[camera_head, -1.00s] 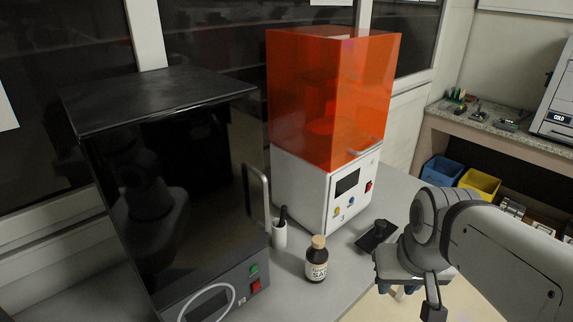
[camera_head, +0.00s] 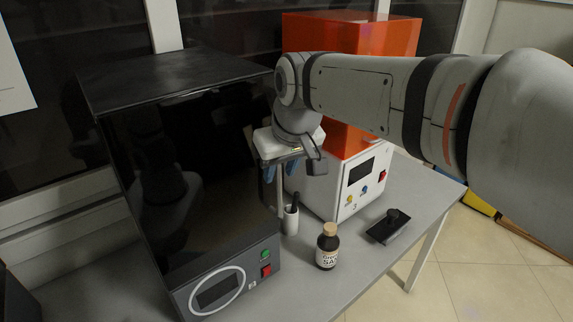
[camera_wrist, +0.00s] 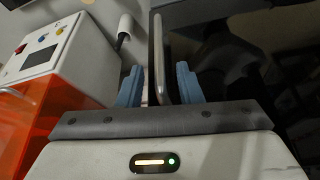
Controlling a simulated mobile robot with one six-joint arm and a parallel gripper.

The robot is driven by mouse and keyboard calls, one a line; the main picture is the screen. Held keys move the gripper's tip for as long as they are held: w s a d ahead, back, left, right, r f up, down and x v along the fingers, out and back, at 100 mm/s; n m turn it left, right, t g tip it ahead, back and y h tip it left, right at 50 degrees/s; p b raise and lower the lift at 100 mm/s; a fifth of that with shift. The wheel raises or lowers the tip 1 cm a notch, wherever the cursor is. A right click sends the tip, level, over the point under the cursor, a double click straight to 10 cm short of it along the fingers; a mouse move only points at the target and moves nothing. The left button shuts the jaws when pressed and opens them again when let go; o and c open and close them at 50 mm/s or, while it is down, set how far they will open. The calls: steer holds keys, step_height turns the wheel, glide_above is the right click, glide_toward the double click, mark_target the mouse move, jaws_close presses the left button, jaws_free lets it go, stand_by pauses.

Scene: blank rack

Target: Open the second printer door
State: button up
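The black printer (camera_head: 190,180) stands at the left of the bench with its dark glossy door closed. Its upright metal handle (camera_wrist: 160,60) shows in the wrist view between my two blue fingers. My gripper (camera_wrist: 159,86) is open around the handle, with a small gap visible on each side. In the head view my gripper (camera_head: 280,174) is at the door's right edge, and my wrist partly hides the handle. The orange printer (camera_head: 345,32), with a white base, stands behind my arm, its hood partly hidden.
A brown bottle (camera_head: 327,247) and a white cup with a dark item (camera_head: 291,218) stand on the bench close to the black printer's right. A flat black tool (camera_head: 390,227) lies farther right. The bench front (camera_head: 300,300) is mostly clear.

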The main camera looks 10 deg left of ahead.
steer(key=shift+x, duration=1.25)
jaws_close()
steer(key=shift+r, duration=0.1)
